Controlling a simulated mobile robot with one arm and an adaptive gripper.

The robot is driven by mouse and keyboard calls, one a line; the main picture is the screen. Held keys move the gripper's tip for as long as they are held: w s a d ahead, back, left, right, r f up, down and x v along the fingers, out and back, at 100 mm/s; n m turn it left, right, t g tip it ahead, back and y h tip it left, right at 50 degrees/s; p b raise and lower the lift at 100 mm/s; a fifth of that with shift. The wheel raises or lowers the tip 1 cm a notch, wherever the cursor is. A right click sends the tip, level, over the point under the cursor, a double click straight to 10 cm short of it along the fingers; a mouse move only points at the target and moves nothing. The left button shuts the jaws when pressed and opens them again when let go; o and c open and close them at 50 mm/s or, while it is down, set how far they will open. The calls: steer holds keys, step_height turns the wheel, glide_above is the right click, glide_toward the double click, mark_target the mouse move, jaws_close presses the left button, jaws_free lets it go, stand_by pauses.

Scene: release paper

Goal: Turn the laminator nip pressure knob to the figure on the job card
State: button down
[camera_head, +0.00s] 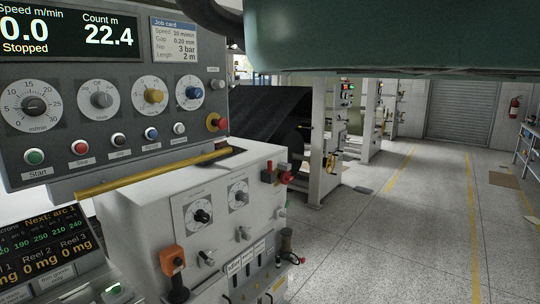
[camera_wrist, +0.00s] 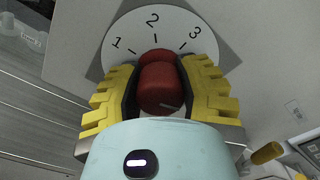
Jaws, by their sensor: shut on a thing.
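In the wrist view a red knob (camera_wrist: 158,84) sits on a round white dial (camera_wrist: 178,24) marked 1, 2 and 3, with 2 at the top of the picture. My gripper (camera_wrist: 160,78) is shut on this knob, one yellow-and-black finger on each side. A short pale line shows on the knob's near face; I cannot tell which figure it points to. The lower dial is hidden behind the gripper. In the head view the job card (camera_head: 175,40) reads nip 3 bar. My gripper and the held knob do not show there.
The control panel (camera_head: 120,77) carries several other knobs and a row of push buttons. The display (camera_head: 68,34) reads 0.0, Stopped and 22.4 m. A white machine cabinet (camera_head: 150,226) stands below. Open floor (camera_head: 410,205) lies to the right.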

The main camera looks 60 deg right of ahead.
steer(key=n+p, duration=0.2)
steer(key=n, duration=0.2)
steer(key=shift+r+n, duration=0.15)
steer(key=shift+n, duration=0.25)
steer(key=n+p, duration=0.2)
steer(key=n, duration=0.1)
steer(key=shift+n, duration=0.3)
steer(key=n+p, duration=0.1)
steer(key=n, duration=0.1)
steer(key=shift+n+p, duration=0.3)
steer(key=shift+n, duration=0.1)
steer(key=shift+n+p, duration=0.55)
steer(key=shift+n, duration=1.35)
steer(key=shift+f, duration=0.2)
steer(key=c, duration=0.5)
jaws_free()
steer(key=shift+r, duration=0.15)
